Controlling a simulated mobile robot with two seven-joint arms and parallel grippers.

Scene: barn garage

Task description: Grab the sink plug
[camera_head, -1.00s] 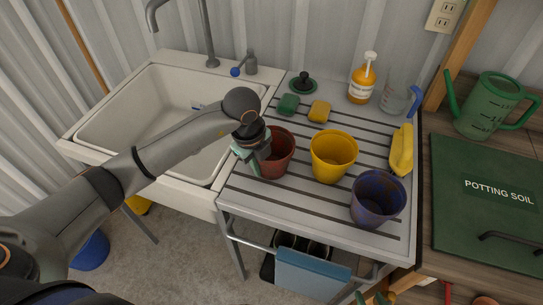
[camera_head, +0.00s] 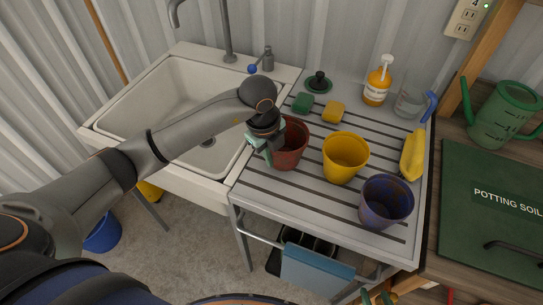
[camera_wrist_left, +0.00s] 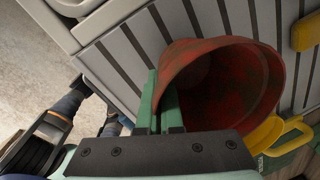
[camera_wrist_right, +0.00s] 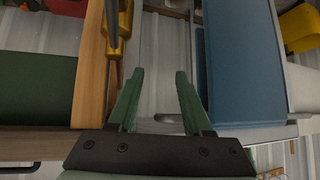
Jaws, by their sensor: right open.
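The sink plug, a green disc with a black knob (camera_head: 318,82), lies at the back of the grey draining board, behind the sponges. My left gripper (camera_head: 262,139) is at the left side of a red-brown pot (camera_head: 290,148), away from the plug. In the left wrist view its green fingers (camera_wrist_left: 160,100) are close together with the rim of the red pot (camera_wrist_left: 225,70) between them. My right gripper (camera_wrist_right: 157,90) is open and empty, in front of a blue cloth (camera_wrist_right: 235,60). The plug shows in neither wrist view.
A green sponge (camera_head: 302,103) and a yellow sponge (camera_head: 334,111) lie in front of the plug.

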